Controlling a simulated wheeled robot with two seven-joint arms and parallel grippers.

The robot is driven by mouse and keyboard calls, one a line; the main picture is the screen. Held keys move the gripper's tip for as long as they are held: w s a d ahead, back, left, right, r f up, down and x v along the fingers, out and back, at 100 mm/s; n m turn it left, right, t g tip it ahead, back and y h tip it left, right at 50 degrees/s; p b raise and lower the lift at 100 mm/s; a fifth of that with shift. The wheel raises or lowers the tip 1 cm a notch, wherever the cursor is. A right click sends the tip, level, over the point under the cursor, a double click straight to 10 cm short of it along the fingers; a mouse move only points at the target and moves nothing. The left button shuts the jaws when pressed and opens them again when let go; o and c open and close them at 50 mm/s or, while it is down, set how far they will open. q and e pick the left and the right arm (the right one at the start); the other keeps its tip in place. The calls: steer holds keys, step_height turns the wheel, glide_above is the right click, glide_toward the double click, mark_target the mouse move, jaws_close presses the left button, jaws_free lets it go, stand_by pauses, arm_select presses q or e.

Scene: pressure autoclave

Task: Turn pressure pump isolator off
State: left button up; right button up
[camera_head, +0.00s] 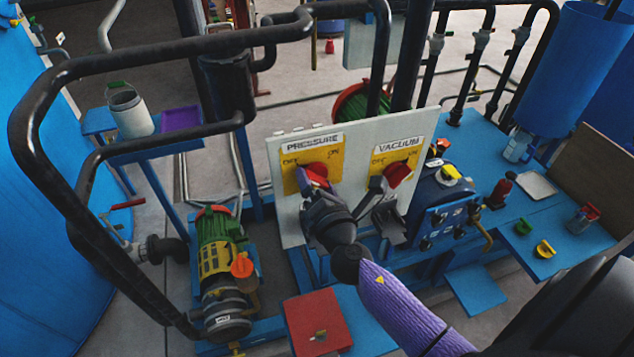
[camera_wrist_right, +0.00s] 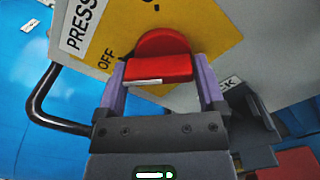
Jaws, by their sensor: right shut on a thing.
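The pressure isolator is a red rotary knob (camera_head: 316,170) on a yellow plate (camera_head: 334,157) marked PRESSURE, with OFF at left and ON at right. In the right wrist view the red knob (camera_wrist_right: 162,62) has a grip bar with a white mark, lying between my purple fingers. My right gripper (camera_head: 318,180) is shut on this knob and hides part of it in the head view; it also shows in the right wrist view (camera_wrist_right: 160,88). The knob's exact setting is hard to tell. My left gripper is not in view.
A similar red VACUUM knob (camera_head: 397,174) sits to the right on the same pale panel (camera_head: 287,215). A dark grey bracket (camera_head: 389,222) is below it. Black pipes (camera_head: 150,72) arch at left above a green and yellow pump (camera_head: 215,245). A blue bench (camera_head: 560,235) stands at right.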

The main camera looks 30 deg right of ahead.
steer(key=shift+r, duration=0.1)
steer(key=o, duration=0.9)
steer(key=shift+o, duration=0.3)
steer(key=shift+a, duration=0.1)
steer(key=b+v, duration=0.1)
steer(key=v, duration=0.9)
steer(key=shift+b, duration=0.35)
